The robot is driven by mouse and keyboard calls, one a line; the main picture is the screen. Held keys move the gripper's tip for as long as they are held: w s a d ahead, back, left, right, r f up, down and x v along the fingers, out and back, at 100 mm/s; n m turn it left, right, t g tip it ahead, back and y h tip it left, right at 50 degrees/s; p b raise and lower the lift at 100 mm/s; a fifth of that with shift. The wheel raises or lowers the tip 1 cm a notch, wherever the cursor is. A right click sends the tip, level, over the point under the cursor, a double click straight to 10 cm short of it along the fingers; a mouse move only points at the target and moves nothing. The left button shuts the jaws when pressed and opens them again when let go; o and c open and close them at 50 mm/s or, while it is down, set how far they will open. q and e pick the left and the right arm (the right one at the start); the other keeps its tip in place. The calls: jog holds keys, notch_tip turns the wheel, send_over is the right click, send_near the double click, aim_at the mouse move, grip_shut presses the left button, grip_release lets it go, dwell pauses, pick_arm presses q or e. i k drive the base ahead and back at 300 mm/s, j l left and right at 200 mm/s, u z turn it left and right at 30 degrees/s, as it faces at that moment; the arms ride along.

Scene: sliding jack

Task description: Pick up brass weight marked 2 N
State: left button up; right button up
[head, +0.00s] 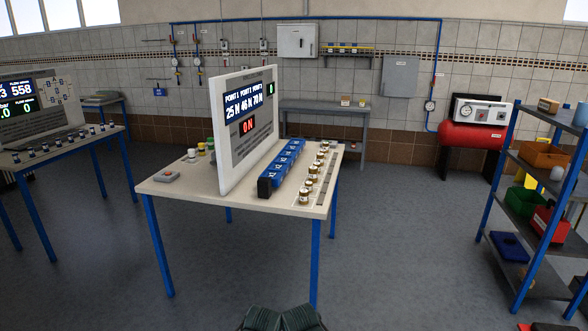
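Several small brass weights stand in a row on a pale strip along the right side of the middle table (245,203). The nearest brass weight (304,197) is by the table's front right corner; the row runs back to a far brass weight (325,146). Their markings are too small to read, so I cannot tell which one is marked 2 N. Dark parts of mine show at the bottom edge, well in front of the table. I cannot make out either gripper's fingers there, and nothing of mine touches the weights.
A blue block row (281,168) and an upright display panel (232,155) stand left of the weights. A shelf rack (531,180) with bins is at the right, another table (60,150) at the left. Floor before the middle table is clear.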

aim_at(309, 185)
jog(key=i+l, duration=0.85)
jog(key=i, duration=0.15)
jog(key=i+l, duration=0.35)
jog(key=i, duration=0.15)
jog(key=i+l+u, duration=0.1)
jog(key=i+l, duration=0.3)
jog(key=i, duration=0.15)
